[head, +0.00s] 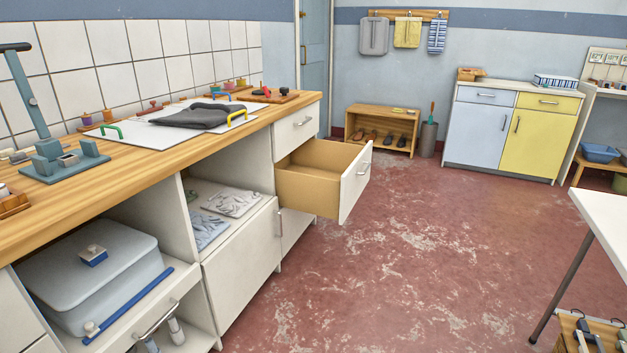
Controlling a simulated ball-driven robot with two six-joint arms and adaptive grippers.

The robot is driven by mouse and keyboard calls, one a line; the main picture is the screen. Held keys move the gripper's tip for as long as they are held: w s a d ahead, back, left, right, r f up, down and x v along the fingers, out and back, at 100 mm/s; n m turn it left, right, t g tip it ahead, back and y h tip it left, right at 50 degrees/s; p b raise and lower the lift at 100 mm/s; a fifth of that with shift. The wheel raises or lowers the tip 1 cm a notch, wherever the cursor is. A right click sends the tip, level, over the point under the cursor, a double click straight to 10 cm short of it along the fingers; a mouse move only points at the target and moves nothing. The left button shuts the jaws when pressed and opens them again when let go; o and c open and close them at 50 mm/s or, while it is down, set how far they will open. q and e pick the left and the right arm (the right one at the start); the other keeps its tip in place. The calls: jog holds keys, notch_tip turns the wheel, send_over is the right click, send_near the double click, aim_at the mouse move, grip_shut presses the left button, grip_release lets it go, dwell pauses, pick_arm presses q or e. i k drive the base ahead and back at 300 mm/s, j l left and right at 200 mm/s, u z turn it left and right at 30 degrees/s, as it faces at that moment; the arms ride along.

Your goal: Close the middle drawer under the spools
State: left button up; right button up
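The middle drawer (356,184) stands pulled well out of the counter in the head view, at the centre. It has a white front with a metal bar handle (364,168) and light wooden sides, and the part of its inside that shows looks empty. A shut white drawer (297,129) is above it and a white front (294,229) is below it. Small coloured spools (233,84) stand along the back of the wooden worktop above. Neither of my grippers shows in this view.
The counter (150,162) runs along the left, with open shelves holding a grey-blue lidded box (90,275). Red worn floor (400,260) is clear in front of the drawer. A white table (606,215) stands at the right. A shoe rack (382,128) and cabinets (512,130) are at the back.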

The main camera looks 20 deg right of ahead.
aim_at(315, 170)
jog(key=z, duration=0.95)
jog(key=i+l+u, duration=0.2)
jog(key=i, duration=0.25)
jog(key=i+u, duration=0.2)
jog(key=i, duration=0.25)
jog(key=i+l+u, duration=0.2)
jog(key=i+l, duration=0.1)
jog(key=i, duration=0.1)
